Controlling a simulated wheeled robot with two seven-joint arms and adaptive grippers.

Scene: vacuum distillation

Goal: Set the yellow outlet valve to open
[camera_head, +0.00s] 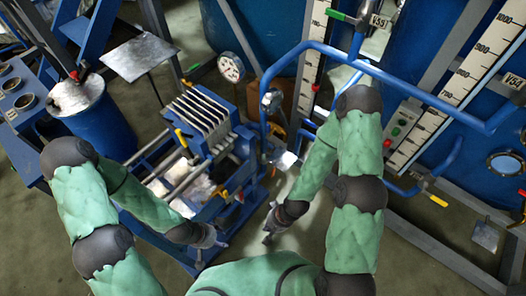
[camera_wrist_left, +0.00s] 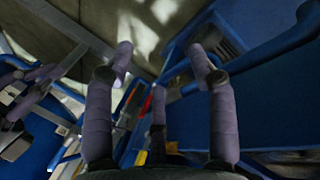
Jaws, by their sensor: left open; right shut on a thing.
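Several yellow handles show in the head view; I cannot tell which is the outlet valve. One yellow handle (camera_head: 181,138) is on the plate press, a yellow lever (camera_head: 224,193) is low beside its frame, and another yellow handle (camera_head: 438,201) is on the right pipework. My left gripper (camera_head: 217,240) is open and empty, low in front of the press frame, apart from these handles. Its spread fingers (camera_wrist_left: 164,65) show in the left wrist view, with a small yellow part (camera_wrist_left: 141,158) behind them. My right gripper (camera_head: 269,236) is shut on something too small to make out.
The plate press (camera_head: 205,115) stands in a blue frame at centre. A pressure gauge (camera_head: 231,67) is behind it. Blue pipes (camera_head: 400,80) and tanks fill the right. A blue drum (camera_head: 100,120) is at left. Bare floor (camera_head: 315,235) lies near my right gripper.

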